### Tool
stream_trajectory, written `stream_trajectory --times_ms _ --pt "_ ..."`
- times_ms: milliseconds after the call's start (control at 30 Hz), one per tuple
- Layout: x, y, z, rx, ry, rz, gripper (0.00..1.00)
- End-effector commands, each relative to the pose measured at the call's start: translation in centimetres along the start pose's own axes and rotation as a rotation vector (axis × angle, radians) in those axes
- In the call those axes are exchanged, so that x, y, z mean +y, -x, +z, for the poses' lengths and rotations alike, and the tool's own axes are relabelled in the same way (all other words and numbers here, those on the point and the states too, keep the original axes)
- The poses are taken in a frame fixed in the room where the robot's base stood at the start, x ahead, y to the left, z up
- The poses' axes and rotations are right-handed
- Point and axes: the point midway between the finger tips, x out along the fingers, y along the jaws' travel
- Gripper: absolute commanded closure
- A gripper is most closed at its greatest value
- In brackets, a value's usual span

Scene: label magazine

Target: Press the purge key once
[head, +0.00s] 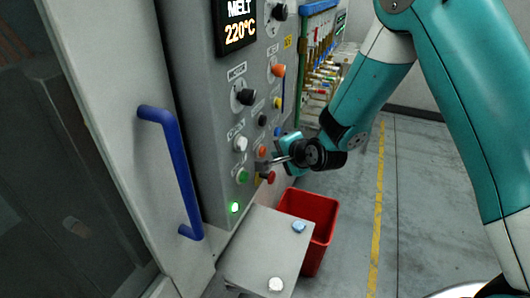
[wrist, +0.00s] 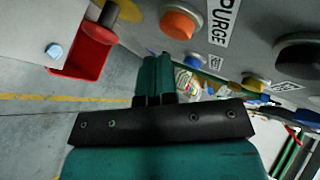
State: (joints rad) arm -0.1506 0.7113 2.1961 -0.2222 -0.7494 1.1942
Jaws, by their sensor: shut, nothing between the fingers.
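The purge key (wrist: 181,23) is an orange round button beside the "PURGE" label (wrist: 223,22) in the wrist view. In the head view it appears as the orange button (head: 262,151) low on the grey panel (head: 212,130). My gripper (head: 279,146) is at the panel's right side, close to the orange key. In the wrist view my gripper (wrist: 154,62) has its teal fingers together and empty. The fingertips show below the orange key with a gap in the picture; their exact distance from the panel cannot be told.
Close neighbours are a white key (head: 240,143), a green key (head: 242,176), a red knob (head: 270,177) and a blue key (wrist: 193,61). A blue door handle (head: 178,170) is at left. A small table (head: 262,250) and red bin (head: 322,215) stand below.

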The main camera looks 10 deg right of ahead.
Motion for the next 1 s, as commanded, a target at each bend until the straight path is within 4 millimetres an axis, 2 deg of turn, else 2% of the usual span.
stream_trajectory --times_ms 1000 --pt "-0.6 -0.83 0.6 0.0 0.0 0.0 1.0"
